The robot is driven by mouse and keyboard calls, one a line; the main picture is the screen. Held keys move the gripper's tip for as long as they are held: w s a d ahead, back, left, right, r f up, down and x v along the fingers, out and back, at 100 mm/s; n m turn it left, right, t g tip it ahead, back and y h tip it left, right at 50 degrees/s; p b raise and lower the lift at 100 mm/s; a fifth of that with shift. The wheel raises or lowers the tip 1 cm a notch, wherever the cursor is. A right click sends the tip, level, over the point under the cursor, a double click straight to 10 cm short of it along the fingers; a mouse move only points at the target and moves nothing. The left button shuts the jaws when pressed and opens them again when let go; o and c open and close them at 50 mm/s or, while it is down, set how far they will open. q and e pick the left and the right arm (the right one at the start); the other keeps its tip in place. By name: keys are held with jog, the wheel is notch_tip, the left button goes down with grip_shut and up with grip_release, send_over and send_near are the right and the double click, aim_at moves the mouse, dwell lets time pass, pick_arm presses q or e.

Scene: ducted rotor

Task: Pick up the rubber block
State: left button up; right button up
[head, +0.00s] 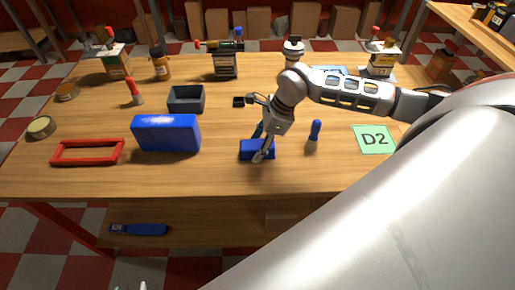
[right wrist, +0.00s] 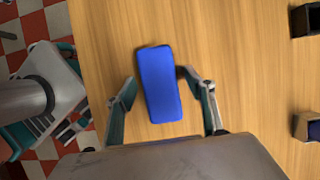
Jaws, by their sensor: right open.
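A small blue block (head: 257,150), which I take for the rubber block, lies flat on the wooden table near its front edge. In the right wrist view the blue block (right wrist: 158,85) is a plain rounded slab. My right gripper (head: 262,142) is over it, and in the right wrist view its open fingers (right wrist: 157,77) stand on either side of the block's near part, with gaps visible.
A larger blue box (head: 166,134) and a red frame (head: 87,152) lie to the left. A dark open bin (head: 186,99) is behind. A blue-handled tool (head: 315,131) stands close on the right, before the green D2 mat (head: 374,139).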

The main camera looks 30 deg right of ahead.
aim_at(257, 144)
jog(key=shift+f, duration=0.2)
dwell(0.4)
jog(key=c, duration=1.3)
jog(key=shift+r, duration=0.15)
notch_tip(257, 144, up, 20)
jog(key=shift+r, duration=0.15)
jog(key=shift+o, duration=1.1)
